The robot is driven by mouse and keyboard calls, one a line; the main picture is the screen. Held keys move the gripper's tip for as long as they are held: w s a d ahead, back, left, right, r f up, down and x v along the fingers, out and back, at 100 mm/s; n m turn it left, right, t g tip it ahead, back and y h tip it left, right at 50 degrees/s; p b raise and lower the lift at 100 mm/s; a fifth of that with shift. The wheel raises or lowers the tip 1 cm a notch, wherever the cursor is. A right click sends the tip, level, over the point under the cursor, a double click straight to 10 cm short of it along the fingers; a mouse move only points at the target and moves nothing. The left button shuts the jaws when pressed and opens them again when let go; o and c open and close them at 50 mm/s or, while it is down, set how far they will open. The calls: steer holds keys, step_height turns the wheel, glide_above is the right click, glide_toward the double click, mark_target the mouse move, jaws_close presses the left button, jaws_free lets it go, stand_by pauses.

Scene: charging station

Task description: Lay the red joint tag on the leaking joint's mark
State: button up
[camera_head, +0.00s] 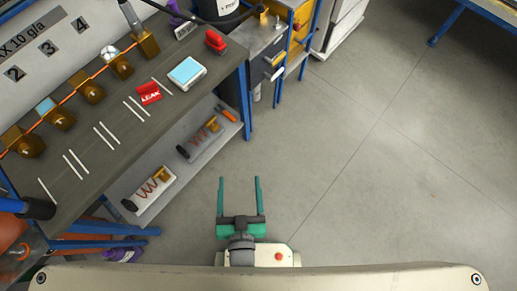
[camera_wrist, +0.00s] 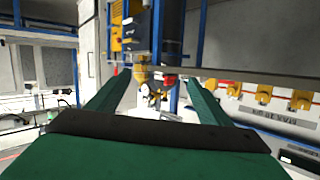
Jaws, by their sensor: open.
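The red joint tag (camera_head: 149,93), lettered "LEAK", lies flat on the grey workbench (camera_head: 62,205). It sits between two white lines, in the far space of the row of marks (camera_head: 137,108). A brass joint (camera_head: 120,66) with a whitish foam-like blob (camera_head: 108,52) on it stands up-left of this space. My gripper (camera_head: 238,182) is open and empty, out over the floor to the right of the bench, well apart from the tag. The wrist view shows its two green fingers (camera_wrist: 155,95) spread, with nothing between them. The tag cannot be made out there.
A light-blue-topped box (camera_head: 187,71) and a red object (camera_head: 215,40) are on the bench beyond the tag. Several brass joints (camera_head: 55,115) line its back. The lower shelf holds two trays (camera_head: 150,195). Drawer units (camera_head: 275,60) stand at the back. The floor on the right is clear.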

steer(key=s+d+r+h, duration=0.1)
steer(key=s+d+r, duration=0.1)
steer(key=s+d, duration=0.3)
steer(key=shift+s+d+r, duration=0.35)
steer(key=shift+s, duration=0.55)
